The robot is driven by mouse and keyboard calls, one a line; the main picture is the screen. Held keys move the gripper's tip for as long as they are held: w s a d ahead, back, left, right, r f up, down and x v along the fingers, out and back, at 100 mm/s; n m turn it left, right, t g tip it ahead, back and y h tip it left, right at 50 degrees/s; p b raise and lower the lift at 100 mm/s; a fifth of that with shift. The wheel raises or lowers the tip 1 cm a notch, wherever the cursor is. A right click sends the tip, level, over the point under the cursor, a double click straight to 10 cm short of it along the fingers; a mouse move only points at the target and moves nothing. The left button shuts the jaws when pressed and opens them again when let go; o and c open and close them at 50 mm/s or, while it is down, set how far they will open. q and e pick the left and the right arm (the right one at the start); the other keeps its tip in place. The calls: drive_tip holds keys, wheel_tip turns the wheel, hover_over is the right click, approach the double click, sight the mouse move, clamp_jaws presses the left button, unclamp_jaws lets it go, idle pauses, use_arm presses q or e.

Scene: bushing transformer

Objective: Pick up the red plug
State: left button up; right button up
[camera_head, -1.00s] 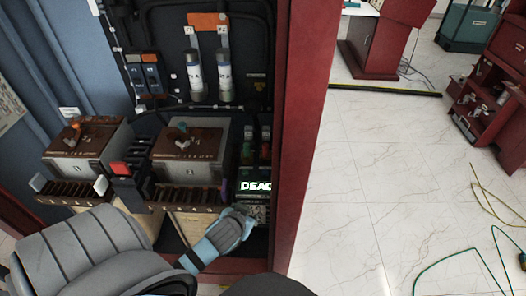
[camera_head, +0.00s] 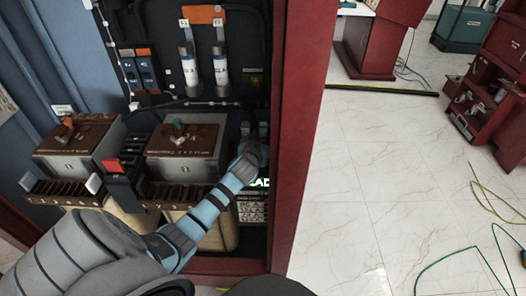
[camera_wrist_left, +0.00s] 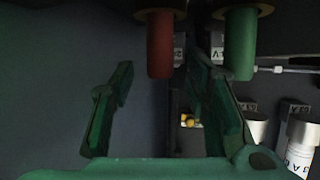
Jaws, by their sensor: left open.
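The red plug (camera_wrist_left: 160,45) hangs down from the top of the left wrist view, a rounded cylinder under a tan collar. A green plug (camera_wrist_left: 240,45) hangs to its right. My left gripper (camera_wrist_left: 160,72) is open, with one finger on each side of the red plug's lower end. The right finger lies in the gap between the two plugs. I cannot tell whether either finger touches a plug. In the head view my left gripper (camera_head: 250,152) is at the cabinet's right inner side and hides the red plug.
The red cabinet post (camera_head: 298,140) stands just right of my gripper. A lit display (camera_head: 261,184) is partly covered below it. Two brown-topped boxes (camera_head: 183,138) stand left of it, and white cylinders (camera_head: 220,68) hang above. In the wrist view, white cylinders (camera_wrist_left: 300,135) stand lower right.

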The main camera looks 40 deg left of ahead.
use_arm(q)
drive_tip(key=shift+w+a+f, duration=0.25)
drive_tip(key=shift+w+f, duration=0.15)
drive_tip(key=shift+w, duration=0.15)
drive_tip(key=shift+s+r, duration=0.1)
clamp_jaws()
